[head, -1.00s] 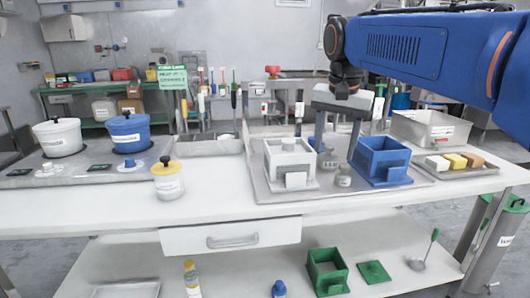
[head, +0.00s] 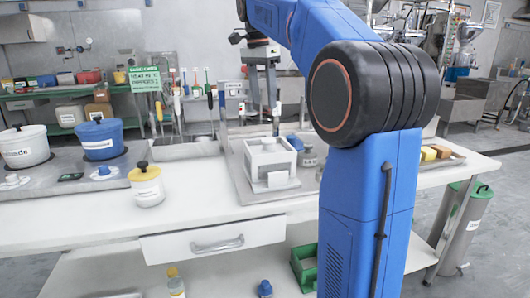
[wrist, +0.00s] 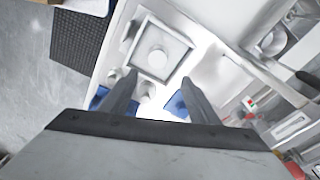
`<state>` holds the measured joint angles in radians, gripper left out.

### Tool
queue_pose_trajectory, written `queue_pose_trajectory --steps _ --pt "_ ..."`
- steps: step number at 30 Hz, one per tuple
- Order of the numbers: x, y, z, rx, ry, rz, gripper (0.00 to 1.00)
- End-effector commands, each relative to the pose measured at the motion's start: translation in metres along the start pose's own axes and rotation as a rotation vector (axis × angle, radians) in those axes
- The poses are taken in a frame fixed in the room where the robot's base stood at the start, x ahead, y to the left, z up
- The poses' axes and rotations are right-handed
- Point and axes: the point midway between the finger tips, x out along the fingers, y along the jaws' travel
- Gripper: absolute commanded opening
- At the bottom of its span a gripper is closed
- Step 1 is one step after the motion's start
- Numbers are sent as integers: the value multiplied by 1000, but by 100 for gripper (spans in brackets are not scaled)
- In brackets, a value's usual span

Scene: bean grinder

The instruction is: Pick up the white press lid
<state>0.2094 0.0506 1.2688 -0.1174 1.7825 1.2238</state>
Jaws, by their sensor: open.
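The white press (head: 270,168) is a square box with a front spout, standing on the grey tray at mid-table. Its white lid (head: 268,143) with a round knob lies on top. In the wrist view the white press (wrist: 186,61) is seen from above with the round knob (wrist: 158,57) in its middle. My gripper (head: 264,122) hangs above the white press, its fingers pointing down, apart and empty. In the wrist view my gripper (wrist: 158,78) has its two fingertips apart, with the press beyond them. The blue press is hidden behind my arm in the head view.
A yellow-lidded jar (head: 147,186), a white pot (head: 24,148) and a blue pot (head: 100,141) stand to the left. The table front (head: 80,220) is clear.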

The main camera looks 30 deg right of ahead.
Motion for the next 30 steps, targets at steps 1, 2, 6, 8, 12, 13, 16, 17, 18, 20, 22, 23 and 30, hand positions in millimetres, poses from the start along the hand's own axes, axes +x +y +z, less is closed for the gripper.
queue_pose_trajectory --steps 1,2,6,8,12,13,16,17,18,20,22,23,30 --pt "9 1 0 0 -1 3 56" --pt "15 1 0 0 -1 2 56" --pt "40 1 0 -1 -1 3 56" --pt "51 1 0 -1 -1 3 56" --pt "74 1 0 -1 -1 1 56" --pt "78 1 0 -1 -1 2 56" --pt "89 1 0 -1 -1 1 56" --pt "92 1 0 -1 -1 1 56" --pt "94 1 0 -1 -1 1 56" --pt "96 1 0 -2 0 0 56" --pt "100 1 0 -2 0 0 56" --pt "102 2 1 -2 0 0 56" --pt "134 6 3 -2 -1 2 56"
